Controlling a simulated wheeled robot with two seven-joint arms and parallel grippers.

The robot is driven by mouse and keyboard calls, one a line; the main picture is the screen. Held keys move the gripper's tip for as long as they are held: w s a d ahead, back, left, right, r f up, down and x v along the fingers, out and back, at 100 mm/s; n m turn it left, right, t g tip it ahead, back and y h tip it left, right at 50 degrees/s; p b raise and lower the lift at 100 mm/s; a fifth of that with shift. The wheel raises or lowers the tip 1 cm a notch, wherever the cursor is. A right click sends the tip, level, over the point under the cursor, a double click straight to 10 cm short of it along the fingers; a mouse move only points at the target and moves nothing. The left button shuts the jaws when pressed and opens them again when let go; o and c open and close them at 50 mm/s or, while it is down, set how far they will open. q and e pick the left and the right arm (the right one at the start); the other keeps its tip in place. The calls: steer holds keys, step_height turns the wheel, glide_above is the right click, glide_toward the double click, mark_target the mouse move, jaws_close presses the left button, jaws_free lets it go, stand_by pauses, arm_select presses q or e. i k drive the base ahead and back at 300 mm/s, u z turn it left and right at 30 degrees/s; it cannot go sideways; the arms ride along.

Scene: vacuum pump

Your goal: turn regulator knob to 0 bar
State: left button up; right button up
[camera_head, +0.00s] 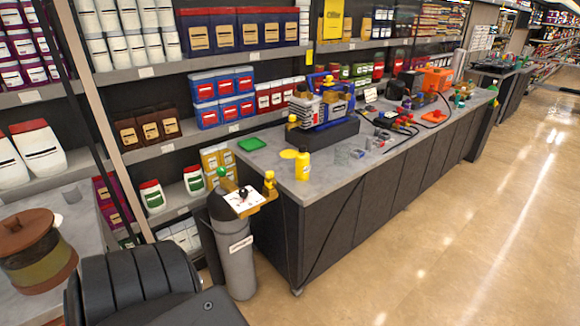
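I cannot tell for sure which part is the regulator knob, and no bar scale is readable. A blue and grey pump-like machine (320,105) stands on the bench.
The long grey workbench (270,160) holds a yellow bottle (302,164), a green tray (252,144) and an orange box (437,79). Stocked shelves run behind. A dark padded shape fills the lower left, near a brown-lidded jar (38,252). The floor (450,220) at right is clear.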

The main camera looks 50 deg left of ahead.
mark_target(244, 192)
steer(key=z, duration=0.35)
steer(key=k, duration=0.5)
steer(key=z, duration=0.25)
steer(key=i, duration=1.75)
steer(key=u, duration=1.4)
steer(key=i, duration=1.15)
steer(key=u, duration=1.45)
steer(key=i, duration=0.25)
steer(key=u, duration=0.1)
